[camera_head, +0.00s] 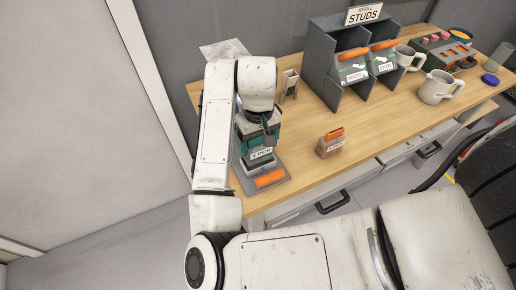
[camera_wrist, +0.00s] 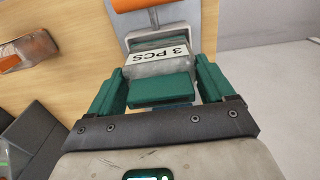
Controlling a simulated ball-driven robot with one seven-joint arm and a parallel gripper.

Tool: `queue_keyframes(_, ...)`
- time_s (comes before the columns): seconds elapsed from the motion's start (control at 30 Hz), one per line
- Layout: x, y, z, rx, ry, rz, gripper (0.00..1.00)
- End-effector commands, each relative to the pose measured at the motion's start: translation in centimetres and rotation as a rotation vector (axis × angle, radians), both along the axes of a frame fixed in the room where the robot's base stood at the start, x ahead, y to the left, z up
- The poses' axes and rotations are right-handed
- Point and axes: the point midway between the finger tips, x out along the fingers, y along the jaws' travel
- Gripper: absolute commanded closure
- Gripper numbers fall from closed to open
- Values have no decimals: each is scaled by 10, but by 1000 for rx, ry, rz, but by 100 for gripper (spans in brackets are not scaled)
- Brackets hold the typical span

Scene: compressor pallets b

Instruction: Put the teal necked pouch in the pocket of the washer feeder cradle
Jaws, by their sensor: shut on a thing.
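The teal necked pouch (camera_wrist: 160,66) has a greyish body, a white "3 PCS" label and a teal neck block. My gripper (camera_wrist: 161,84), with its green fingers, is shut on that neck from both sides. In the head view the pouch (camera_head: 261,157) hangs upright below my gripper (camera_head: 259,141), with its label facing front. The washer feeder cradle (camera_head: 251,186) is a grey base with an orange front handle at the table's front-left edge. The pouch is over or in the cradle; its lower end and the pocket are hidden, so I cannot tell if it is seated.
A brownish pouch with an orange neck (camera_head: 331,146) stands to the right on the wooden table (camera_head: 305,165). A grey bin rack (camera_head: 322,62) stands behind, with a small grey holder (camera_head: 289,84) at its left. Mugs (camera_head: 437,88) stand farther right. The table between cradle and brownish pouch is clear.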

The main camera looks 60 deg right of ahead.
Motion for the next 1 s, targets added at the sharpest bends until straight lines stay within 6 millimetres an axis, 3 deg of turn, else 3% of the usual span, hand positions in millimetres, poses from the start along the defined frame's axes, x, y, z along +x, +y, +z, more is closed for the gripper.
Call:
queue_keyframes(0.2, 1, 1, -27, 1, 2, 2, 48)
queue_keyframes(0.63, 0, 0, -35, -1, 1, 0, 48)
queue_keyframes(0.67, 1, 0, -34, -1, 1, 0, 16)
queue_keyframes(0.83, 1, 0, -34, -1, 1, 0, 0)
queue_keyframes(1.0, 1, 0, -34, -1, 1, 0, 0)
